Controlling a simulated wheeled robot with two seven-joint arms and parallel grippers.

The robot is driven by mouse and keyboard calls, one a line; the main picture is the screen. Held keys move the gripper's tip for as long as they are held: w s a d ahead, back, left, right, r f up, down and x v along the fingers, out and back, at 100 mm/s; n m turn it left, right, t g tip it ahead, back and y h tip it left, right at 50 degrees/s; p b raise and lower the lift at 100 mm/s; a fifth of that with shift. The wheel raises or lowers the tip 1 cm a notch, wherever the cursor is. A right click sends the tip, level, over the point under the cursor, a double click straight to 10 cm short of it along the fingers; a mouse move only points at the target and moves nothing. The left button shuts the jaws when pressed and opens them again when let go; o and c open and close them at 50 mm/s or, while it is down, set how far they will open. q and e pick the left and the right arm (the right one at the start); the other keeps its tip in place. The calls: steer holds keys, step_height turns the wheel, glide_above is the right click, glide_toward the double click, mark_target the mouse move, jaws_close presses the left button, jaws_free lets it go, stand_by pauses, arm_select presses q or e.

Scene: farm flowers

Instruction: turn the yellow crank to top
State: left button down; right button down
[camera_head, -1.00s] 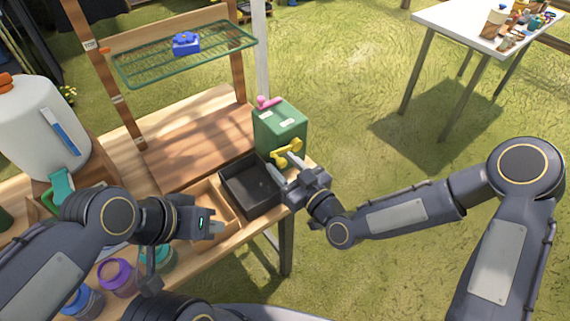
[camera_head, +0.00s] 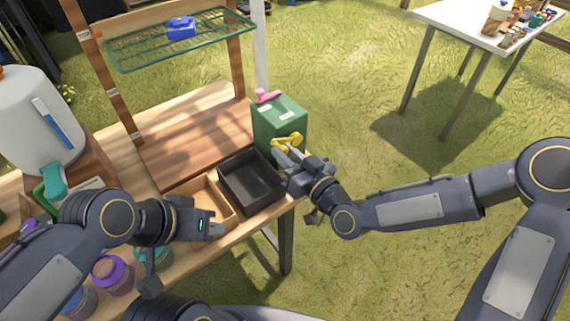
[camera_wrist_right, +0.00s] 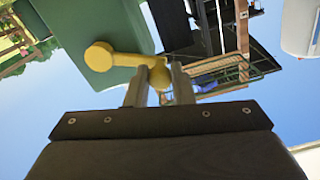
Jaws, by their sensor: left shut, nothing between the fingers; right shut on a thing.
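The yellow crank (camera_head: 288,140) is on the front of a green box (camera_head: 282,118) at the table's right end. In the right wrist view the crank (camera_wrist_right: 118,57) has a round hub at the left and an arm running right to a knob between my fingers. My right gripper (camera_head: 285,157) is shut on the crank's knob end; the fingertips (camera_wrist_right: 160,84) show on both sides of it. My left gripper (camera_head: 218,231) is shut and empty, over the table's front edge, left of the black tray.
A black tray (camera_head: 228,180) sits beside the green box, next to a wooden tray (camera_head: 186,184). A pink handle (camera_head: 267,96) tops the box. A green wire shelf (camera_head: 150,55) is above. A white tank (camera_head: 25,110) is at left, jars in front. Grass lies to the right.

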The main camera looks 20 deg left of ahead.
steer(key=shift+w+d+r+m, duration=0.1)
steer(key=shift+r+m, duration=0.05)
steer(key=shift+m, duration=0.25)
steer(key=shift+r, duration=0.2)
steer(key=c, duration=1.3)
jaws_free()
steer(key=shift+o, duration=0.2)
steer(key=b+v, duration=0.1)
steer(key=v, duration=0.6)
steer(key=shift+s+d, duration=0.25)
steer(key=shift+d, duration=0.1)
